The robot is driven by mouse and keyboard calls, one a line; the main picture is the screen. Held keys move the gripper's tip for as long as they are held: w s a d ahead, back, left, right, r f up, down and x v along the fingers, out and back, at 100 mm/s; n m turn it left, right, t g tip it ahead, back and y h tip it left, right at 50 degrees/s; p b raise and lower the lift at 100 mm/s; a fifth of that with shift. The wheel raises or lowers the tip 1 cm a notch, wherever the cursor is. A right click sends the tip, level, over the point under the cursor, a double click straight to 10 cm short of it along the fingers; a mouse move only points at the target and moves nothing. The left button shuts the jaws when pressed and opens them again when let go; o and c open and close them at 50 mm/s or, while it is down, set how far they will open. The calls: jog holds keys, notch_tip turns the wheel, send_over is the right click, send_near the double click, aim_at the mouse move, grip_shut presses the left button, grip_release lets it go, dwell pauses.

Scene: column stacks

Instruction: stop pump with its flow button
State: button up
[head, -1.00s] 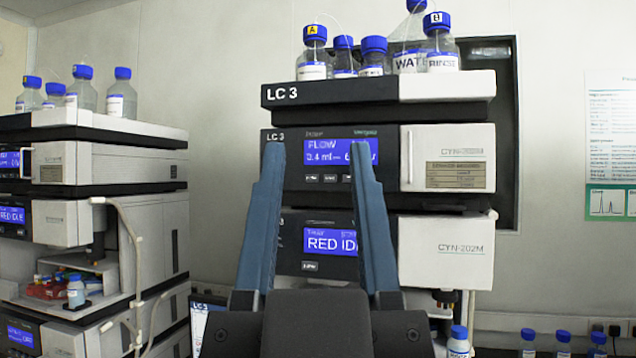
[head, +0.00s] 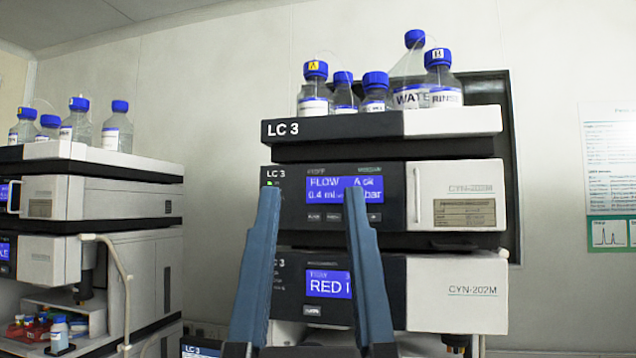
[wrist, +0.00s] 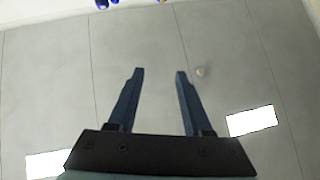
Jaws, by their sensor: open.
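The pump (head: 455,222) is the module of the LC 3 stack whose blue display (head: 340,192) reads FLOW and 0.4 ml. A row of small dark buttons (head: 333,217) sits under that display; their labels are too small to read. My gripper (head: 312,192) is open and empty, its two blue fingers pointing up in front of the stack. The fingers cover parts of the pump's front and of the display below. In the wrist view my gripper (wrist: 158,72) is open against a plain grey surface.
Bottles with blue caps (head: 375,92) stand on the stack's top tray (head: 455,122). Below the pump is a module (head: 455,290) with a display starting RED. Another stack (head: 125,195) stands at the left. A poster (head: 610,160) hangs on the right wall.

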grip_shut()
dwell(1.5)
